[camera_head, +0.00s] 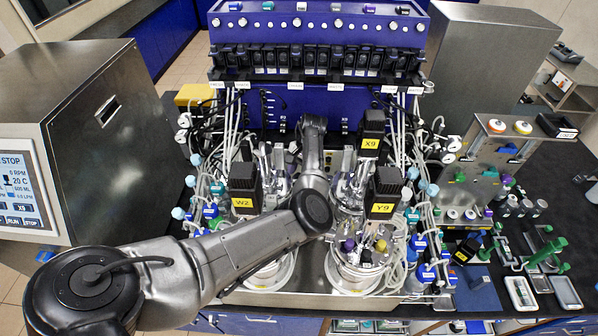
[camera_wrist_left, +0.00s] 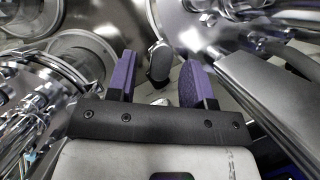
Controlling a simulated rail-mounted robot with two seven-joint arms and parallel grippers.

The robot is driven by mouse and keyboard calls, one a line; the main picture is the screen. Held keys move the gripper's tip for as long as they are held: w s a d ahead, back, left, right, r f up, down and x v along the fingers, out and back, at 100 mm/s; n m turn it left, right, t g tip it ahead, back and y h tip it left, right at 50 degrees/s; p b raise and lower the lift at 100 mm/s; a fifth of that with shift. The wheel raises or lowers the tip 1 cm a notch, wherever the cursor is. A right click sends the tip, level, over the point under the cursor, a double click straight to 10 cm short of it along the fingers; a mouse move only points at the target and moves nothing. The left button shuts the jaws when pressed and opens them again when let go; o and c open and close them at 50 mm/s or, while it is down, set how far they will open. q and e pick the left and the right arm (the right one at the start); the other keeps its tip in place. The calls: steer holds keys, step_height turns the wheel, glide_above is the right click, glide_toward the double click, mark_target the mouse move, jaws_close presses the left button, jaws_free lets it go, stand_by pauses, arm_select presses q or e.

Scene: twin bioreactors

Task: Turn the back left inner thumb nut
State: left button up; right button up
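My left gripper (camera_wrist_left: 157,72) shows in the left wrist view with its two purple-padded fingers spread apart. A dark rounded knob (camera_wrist_left: 160,62), which looks like a thumb nut, appears between the fingertips on a thin stem. The fingers look clear of it, with a gap on both sides; I cannot tell how deep it sits between them. In the head view my left arm reaches over the twin bioreactors (camera_head: 352,275) and back between them. Its fingers and the back thumb nuts are hidden there by the arm and the vessel tops. My right gripper is not in view.
Black motors labelled W2 (camera_head: 243,188), Y9 (camera_head: 384,195) and X9 (camera_head: 371,138) stand close around my arm. Tubes and cables crowd both sides. The blue control tower (camera_head: 320,105) rises behind. A steel cabinet with a screen (camera_head: 22,185) stands at left.

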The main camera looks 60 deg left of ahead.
arm_select(q)
steer(key=shift+w+r, duration=0.1)
steer(key=shift+w+r+b, duration=0.1)
steer(key=shift+r+b, duration=0.2)
steer(key=b+v, duration=0.1)
steer(key=v, duration=0.5)
steer(key=shift+r+b, duration=0.35)
steer(key=shift+w+a, duration=0.1)
